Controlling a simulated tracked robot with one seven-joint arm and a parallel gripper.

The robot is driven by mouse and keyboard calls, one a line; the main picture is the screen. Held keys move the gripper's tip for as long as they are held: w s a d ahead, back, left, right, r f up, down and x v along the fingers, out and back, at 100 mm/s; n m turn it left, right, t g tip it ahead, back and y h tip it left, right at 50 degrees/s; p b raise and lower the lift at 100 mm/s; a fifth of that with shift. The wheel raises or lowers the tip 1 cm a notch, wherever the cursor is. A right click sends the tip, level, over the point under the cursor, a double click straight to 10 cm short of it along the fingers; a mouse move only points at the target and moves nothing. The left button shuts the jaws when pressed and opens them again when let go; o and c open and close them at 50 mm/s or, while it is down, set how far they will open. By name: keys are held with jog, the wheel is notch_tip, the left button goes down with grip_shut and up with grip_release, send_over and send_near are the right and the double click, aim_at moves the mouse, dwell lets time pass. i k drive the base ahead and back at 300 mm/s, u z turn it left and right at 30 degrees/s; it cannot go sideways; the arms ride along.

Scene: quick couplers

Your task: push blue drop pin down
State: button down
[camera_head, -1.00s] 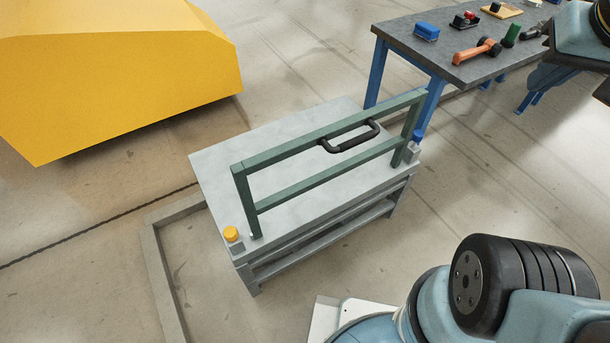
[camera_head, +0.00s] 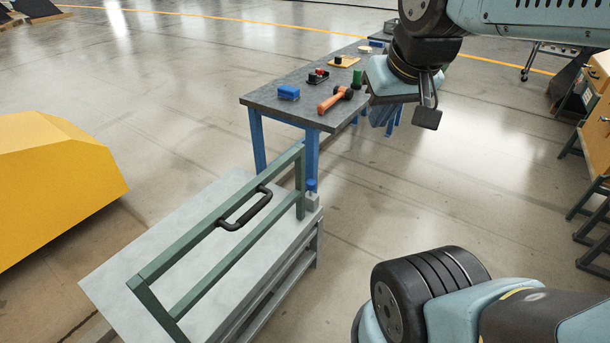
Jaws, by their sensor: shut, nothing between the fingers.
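The blue drop pin (camera_head: 311,186) stands upright in a small grey block at the right end of the grey bench (camera_head: 130,280), beside the foot of the green frame (camera_head: 215,220). The green frame stands upright on the bench with a black handle (camera_head: 245,210) on its upper bar. My gripper (camera_head: 386,113) is up and to the right of the pin, clearly apart from it, in front of the far table. It is shut and empty. Its fingertips are small and hard to make out against the table legs.
A blue-legged table (camera_head: 270,102) behind the bench holds a blue block (camera_head: 289,92), an orange-handled tool (camera_head: 336,99) and other parts. A yellow housing (camera_head: 50,190) stands at left. Open floor lies right of the bench.

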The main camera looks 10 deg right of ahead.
aim_at(311, 184)
jog(key=z, duration=1.55)
jog(key=i, duration=0.1)
jog(key=u, duration=3.2)
jog(key=k, duration=0.55)
jog(key=z, duration=1.3)
jog(key=i, duration=1)
jog(key=z, duration=0.15)
